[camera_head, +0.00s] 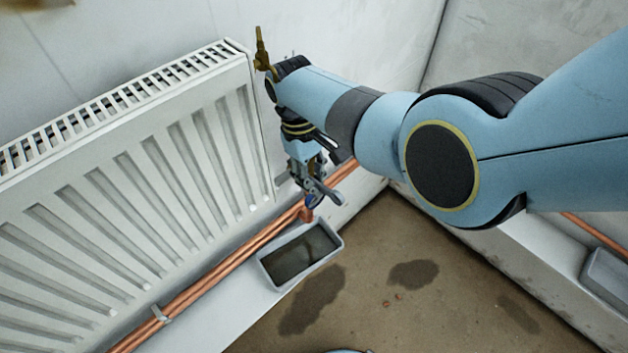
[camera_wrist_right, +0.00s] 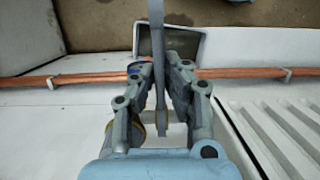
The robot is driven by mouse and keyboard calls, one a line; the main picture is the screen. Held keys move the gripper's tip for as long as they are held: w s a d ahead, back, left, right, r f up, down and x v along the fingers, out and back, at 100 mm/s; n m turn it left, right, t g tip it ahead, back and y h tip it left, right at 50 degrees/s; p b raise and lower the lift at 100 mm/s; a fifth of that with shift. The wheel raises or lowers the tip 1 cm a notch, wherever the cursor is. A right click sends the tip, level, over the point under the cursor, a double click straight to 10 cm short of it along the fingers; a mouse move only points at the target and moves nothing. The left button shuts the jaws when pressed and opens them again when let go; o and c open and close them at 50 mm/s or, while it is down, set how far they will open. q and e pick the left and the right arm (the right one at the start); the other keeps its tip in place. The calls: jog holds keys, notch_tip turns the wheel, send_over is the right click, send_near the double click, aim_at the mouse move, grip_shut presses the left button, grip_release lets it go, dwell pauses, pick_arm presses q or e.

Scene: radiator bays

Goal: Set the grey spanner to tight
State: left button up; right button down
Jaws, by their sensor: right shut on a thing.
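The grey spanner (camera_wrist_right: 157,42) runs lengthwise between the fingers of my right gripper (camera_wrist_right: 163,72) in the right wrist view, its far end reaching over a grey tray. My right gripper is shut on it. In the head view my right gripper (camera_head: 313,183) hangs down beside the radiator's lower right corner, above the copper pipes, and the spanner (camera_head: 330,193) is partly hidden by it. A small blue part (camera_head: 313,201) shows right by the fingertips; it also shows in the wrist view (camera_wrist_right: 136,68). The spanner's jaw and setting cannot be made out. My left gripper is not in view.
A white radiator (camera_head: 150,170) fills the left, with a brass valve (camera_head: 262,50) at its top corner. Copper pipes (camera_head: 235,260) run along the wall below. A grey tray (camera_head: 335,240) with dark liquid sits underneath. The stained floor (camera_head: 430,310) at the front is open.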

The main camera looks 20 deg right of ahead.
dwell(0.3)
jog(key=c, duration=1.4)
grip_release()
